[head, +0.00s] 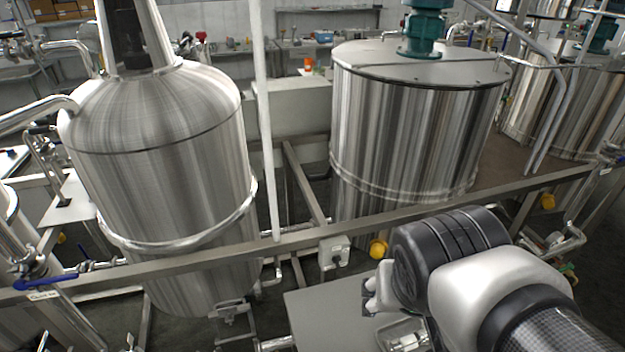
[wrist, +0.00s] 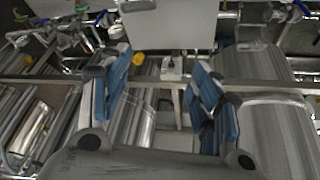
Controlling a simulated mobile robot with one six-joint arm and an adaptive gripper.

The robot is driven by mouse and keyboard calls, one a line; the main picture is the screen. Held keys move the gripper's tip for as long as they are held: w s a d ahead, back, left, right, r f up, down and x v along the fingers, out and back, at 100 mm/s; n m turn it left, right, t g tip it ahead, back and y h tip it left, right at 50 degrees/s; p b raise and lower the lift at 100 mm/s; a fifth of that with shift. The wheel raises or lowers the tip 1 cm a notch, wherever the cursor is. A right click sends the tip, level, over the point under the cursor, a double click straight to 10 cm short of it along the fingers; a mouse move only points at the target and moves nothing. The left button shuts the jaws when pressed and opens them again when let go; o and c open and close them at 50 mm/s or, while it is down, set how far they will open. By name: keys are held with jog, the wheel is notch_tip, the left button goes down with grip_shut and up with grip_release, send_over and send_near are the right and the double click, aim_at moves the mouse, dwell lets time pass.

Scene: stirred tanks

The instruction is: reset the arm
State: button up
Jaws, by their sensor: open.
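My arm reaches in from the lower right of the head view, in front of the tanks. In the wrist view my gripper (wrist: 160,88) shows its two blue-padded fingers spread wide apart, with nothing between them. The frame rail and tanks lie beyond the fingers.
A domed steel tank (head: 165,170) stands left and a flat-lidded tank (head: 410,125) with a green motor (head: 423,30) stands right. A steel rail (head: 300,238) with a small switch box (head: 335,253) crosses before them. A grey tabletop (head: 320,318) lies below my arm.

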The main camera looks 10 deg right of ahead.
jog(key=s+a+r+n+y, duration=0.1)
jog(key=s+a+n+y, duration=0.1)
jog(key=s+a+n, duration=0.1)
jog(key=shift+s+a, duration=0.5)
jog(key=shift+a, duration=0.75)
notch_tip(320, 180, down, 13)
jog(key=b, duration=1.3)
